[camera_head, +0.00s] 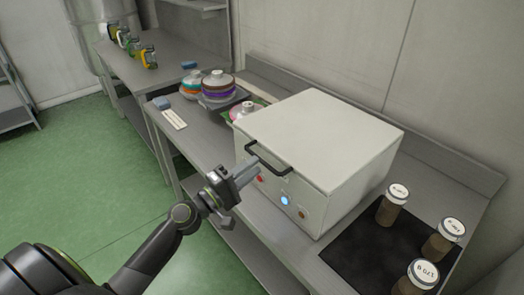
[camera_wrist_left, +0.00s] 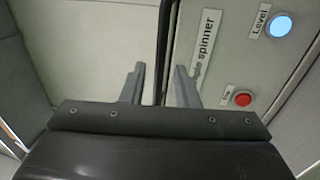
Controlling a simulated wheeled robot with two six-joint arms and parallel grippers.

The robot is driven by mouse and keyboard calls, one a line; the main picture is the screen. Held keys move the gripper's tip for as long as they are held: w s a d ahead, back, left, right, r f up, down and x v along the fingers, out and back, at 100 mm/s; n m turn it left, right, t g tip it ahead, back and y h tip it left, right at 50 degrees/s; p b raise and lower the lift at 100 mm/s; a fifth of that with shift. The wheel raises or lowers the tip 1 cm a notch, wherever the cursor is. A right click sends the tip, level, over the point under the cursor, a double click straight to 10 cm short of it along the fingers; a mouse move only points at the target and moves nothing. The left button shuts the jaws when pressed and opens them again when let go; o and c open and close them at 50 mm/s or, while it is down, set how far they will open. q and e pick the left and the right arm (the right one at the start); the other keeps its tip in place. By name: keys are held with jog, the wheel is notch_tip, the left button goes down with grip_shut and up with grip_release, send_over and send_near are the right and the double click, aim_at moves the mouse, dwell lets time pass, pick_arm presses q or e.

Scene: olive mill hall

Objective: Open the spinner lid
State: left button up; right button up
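The spinner (camera_head: 275,185) is a white box on the bench, its flat lid (camera_head: 325,135) shut. A black bar handle (camera_head: 268,162) sits at the lid's front edge. My left gripper (camera_head: 252,167) is at the front of the spinner, close by the handle's left part. In the left wrist view its fingers (camera_wrist_left: 160,82) are apart, with a dark strip between them that looks like the handle (camera_wrist_left: 162,50). I cannot tell whether they touch it. The front panel shows a "spinner" label, a lit blue Level button (camera_wrist_left: 281,26) and a red button (camera_wrist_left: 243,98). My right gripper is out of view.
Right of the spinner, lidded jars (camera_head: 392,205) stand on a dark mat (camera_head: 365,245). Behind left are stacked round containers (camera_head: 217,85), a blue block (camera_head: 161,103) and a white card (camera_head: 174,120). More jars (camera_head: 149,58) stand on a far bench. The wall is behind the spinner.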

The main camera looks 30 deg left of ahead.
aim_at(262, 159)
pick_arm(q)
jog(key=shift+p+x, duration=0.6)
jog(key=shift+x, duration=1.45)
jog(key=shift+c, duration=0.3)
grip_shut()
